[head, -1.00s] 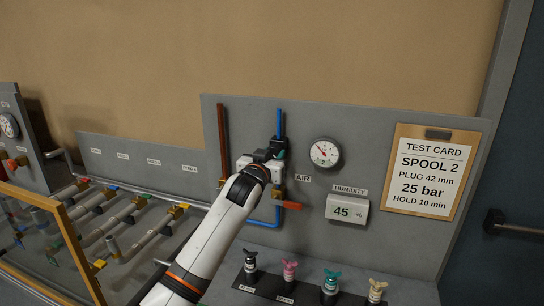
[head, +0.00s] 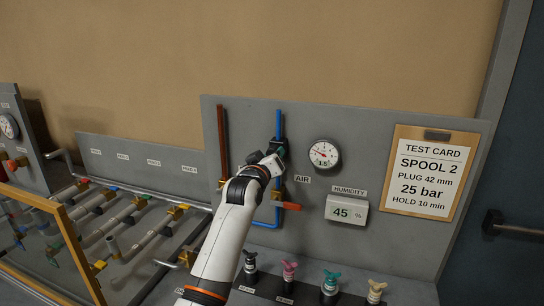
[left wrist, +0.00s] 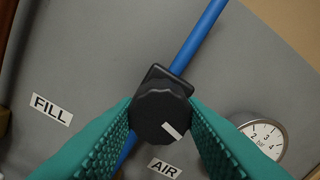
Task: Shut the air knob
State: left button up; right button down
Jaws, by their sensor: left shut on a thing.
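The air knob (left wrist: 160,112) is a round black ribbed knob with a white mark, on a black body on the blue air pipe (left wrist: 200,35). In the left wrist view the teal ribbed fingers of my left gripper (left wrist: 162,125) are on either side of it, shut on it. In the head view my left gripper (head: 279,150) is at the blue pipe (head: 278,120) on the grey panel, and the arm hides most of the knob. The AIR label (left wrist: 163,168) is just below the knob. My right gripper is not in view.
A round gauge (head: 324,154) is right of the knob, with a humidity display (head: 346,210) below it. Several coloured plugs (head: 289,270) stand along the bench. The test card (head: 432,172) hangs at right.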

pick_arm(q)
jog(key=shift+n, duration=0.4)
jog(key=o, duration=1)
jog(key=shift+s, duration=0.1)
jog(key=shift+b+v, duration=1.7)
jog(key=shift+v, duration=4.2)
